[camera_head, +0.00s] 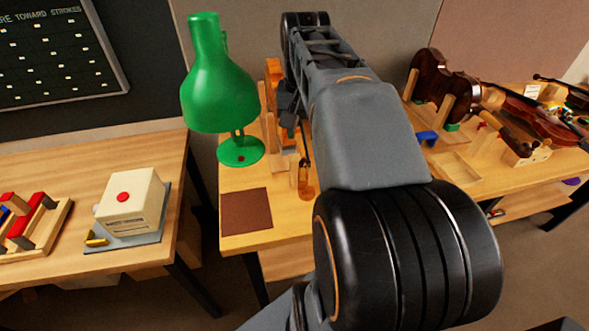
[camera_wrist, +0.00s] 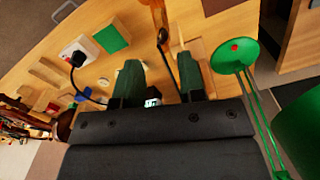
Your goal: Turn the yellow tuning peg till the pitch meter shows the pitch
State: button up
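My gripper (camera_wrist: 158,78) shows in the wrist view with its two dark green fingers apart and nothing clearly held between them. It is above the wooden bench. A small device with a pale lit face (camera_wrist: 153,98) shows low between the fingers, partly hidden; I cannot tell if it is the pitch meter. A dark, thin, neck-like piece (camera_wrist: 164,42) stands just beyond the fingers. I cannot make out the yellow tuning peg in either view. In the head view my arm hides most of the middle bench, and an orange wooden piece (camera_head: 274,78) shows beside it.
A green lamp (camera_head: 218,85) stands left of my arm, its base (camera_wrist: 232,54) close right of the fingers in the wrist view. A brown mat (camera_head: 246,211) lies in front of it. Violins (camera_head: 440,82) and wooden holders fill the right bench. A white box (camera_head: 132,203) stands left.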

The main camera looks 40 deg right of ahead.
aim_at(303, 172)
notch_tip(303, 172, down, 13)
jog(key=shift+d+b, duration=0.1)
jog(key=shift+b, duration=0.3)
grip_shut()
dwell(0.5)
